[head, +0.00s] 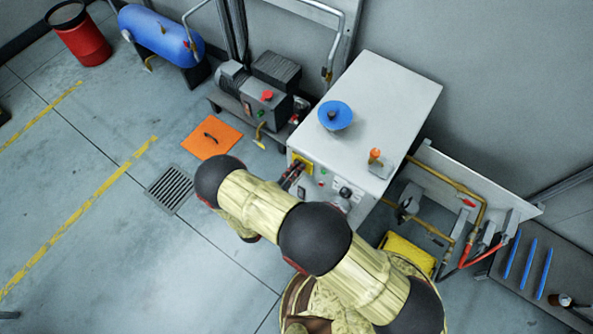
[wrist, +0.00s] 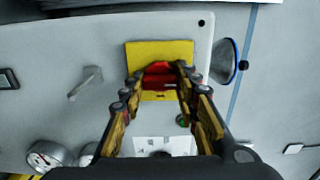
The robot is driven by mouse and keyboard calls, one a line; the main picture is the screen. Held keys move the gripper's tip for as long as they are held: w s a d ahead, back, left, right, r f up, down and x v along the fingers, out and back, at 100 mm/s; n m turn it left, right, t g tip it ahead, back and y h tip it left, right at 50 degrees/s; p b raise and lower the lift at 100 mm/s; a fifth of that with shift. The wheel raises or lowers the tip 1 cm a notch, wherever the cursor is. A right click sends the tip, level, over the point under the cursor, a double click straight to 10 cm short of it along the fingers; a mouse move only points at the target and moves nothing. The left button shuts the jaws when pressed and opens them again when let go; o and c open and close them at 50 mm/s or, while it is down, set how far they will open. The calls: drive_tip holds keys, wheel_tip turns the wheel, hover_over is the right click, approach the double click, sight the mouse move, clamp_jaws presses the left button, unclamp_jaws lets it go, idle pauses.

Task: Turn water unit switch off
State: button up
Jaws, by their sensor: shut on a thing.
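The water unit is a pale grey cabinet (head: 385,90) against the wall in the head view. Its front carries a yellow plate (wrist: 160,50), which also shows in the head view (head: 303,160). A red switch (wrist: 158,80) sits on this plate. My gripper (wrist: 160,70) is at the plate with its fingers on both sides of the red switch, shut on it. In the head view my gripper (head: 293,174) reaches the cabinet front from the left. The fingertips hide the sides of the switch, and its exact angle is hard to tell.
A grey lever knob (wrist: 86,82), gauges (wrist: 45,155) and a green button (wrist: 182,121) share the panel. A blue funnel-like part (head: 335,116) tops the cabinet. A pump (head: 265,90) stands to the left, pipes (head: 445,190) to the right. Floor at the left is open.

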drive_tip(key=shift+a, duration=0.1)
drive_tip(key=o, duration=1.2)
drive_tip(key=shift+c, duration=0.2)
drive_tip(key=shift+s, duration=0.1)
drive_tip(key=v, duration=1.1)
drive_tip(key=shift+s+a, duration=0.25)
drive_tip(key=shift+s, duration=0.05)
